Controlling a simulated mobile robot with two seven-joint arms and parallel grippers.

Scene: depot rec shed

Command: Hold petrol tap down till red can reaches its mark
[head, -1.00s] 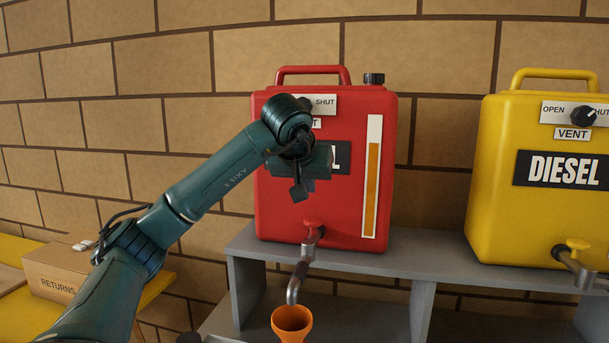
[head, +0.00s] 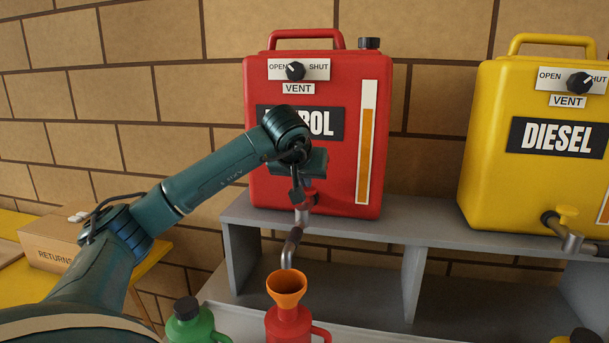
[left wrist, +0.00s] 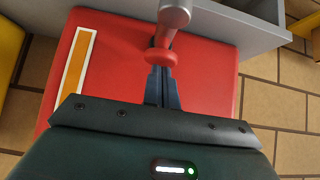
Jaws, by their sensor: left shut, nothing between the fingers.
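The red petrol container (head: 262,180) stands on a grey shelf, with its tap (head: 313,199) low on the front, partly hidden by my left gripper. The red tap knob (left wrist: 161,58) shows in the left wrist view. My left gripper (head: 298,195) is shut and empty, pointing down just at the tap; the fingertips (left wrist: 161,72) appear close above the knob, contact unclear. The spout (head: 288,258) hangs over an orange funnel (head: 287,284) in the red can (head: 289,326), whose lower part is cut off. No stream shows. My right gripper is not in view.
The petrol vent knob (head: 295,71) and a sight gauge (head: 367,145), mostly orange, are on the container. A yellow diesel container (head: 483,150) stands right on the grey shelf (head: 400,222). A green can (head: 190,325) is beside the red can. A returns box (head: 50,245) is at left.

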